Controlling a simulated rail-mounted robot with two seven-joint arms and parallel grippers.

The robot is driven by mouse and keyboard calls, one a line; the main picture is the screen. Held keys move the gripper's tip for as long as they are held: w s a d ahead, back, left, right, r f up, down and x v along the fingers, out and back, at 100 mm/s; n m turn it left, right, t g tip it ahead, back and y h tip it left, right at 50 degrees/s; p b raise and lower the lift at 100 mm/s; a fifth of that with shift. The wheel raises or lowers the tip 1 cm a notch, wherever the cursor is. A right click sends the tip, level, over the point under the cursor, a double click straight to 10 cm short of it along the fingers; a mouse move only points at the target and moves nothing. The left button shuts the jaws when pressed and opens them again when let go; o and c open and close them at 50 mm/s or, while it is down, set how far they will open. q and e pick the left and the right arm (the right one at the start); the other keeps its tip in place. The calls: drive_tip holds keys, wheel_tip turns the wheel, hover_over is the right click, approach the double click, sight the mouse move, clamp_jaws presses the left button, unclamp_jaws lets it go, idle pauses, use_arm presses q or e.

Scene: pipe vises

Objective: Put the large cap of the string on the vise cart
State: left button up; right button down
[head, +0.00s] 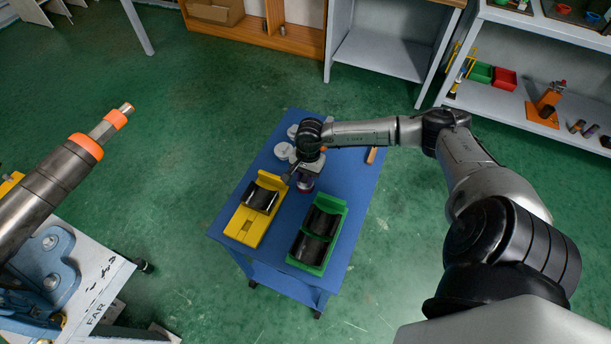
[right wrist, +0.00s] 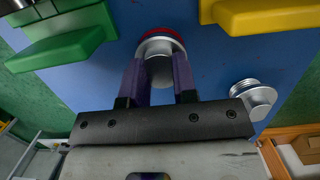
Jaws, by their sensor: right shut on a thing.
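The blue-topped vise cart (head: 225,225) stands in the middle of the head view. My right gripper (head: 305,180) is over it and is shut on a silver cap with a red rim (right wrist: 161,42), between its purple fingers in the right wrist view. In the head view the red rim shows low between the yellow and green holders; I cannot tell whether the cap touches the cart top. Pale grey caps (head: 284,151) lie at the cart's back left; one silver ridged cap (right wrist: 254,98) shows in the right wrist view. My left gripper is not in view.
A yellow holder (head: 243,226) and a green holder (head: 340,207) with black cradles flank the gripper. A grey pipe with orange bands (head: 55,175) juts in from the left above a bench with a blue vise (head: 48,272). Shelves (head: 500,112) stand at the back right.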

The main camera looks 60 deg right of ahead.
drive_tip(key=c, duration=0.9)
unclamp_jaws()
drive_tip(key=shift+f, duration=0.1)
drive_tip(key=shift+r+p, duration=0.3)
wheel_tip(320, 180, up, 12)
drive_tip(key=d+p, duration=0.1)
drive_tip(key=d, duration=0.1)
drive_tip(key=shift+f, duration=0.25)
drive_tip(key=shift+w, duration=0.1)
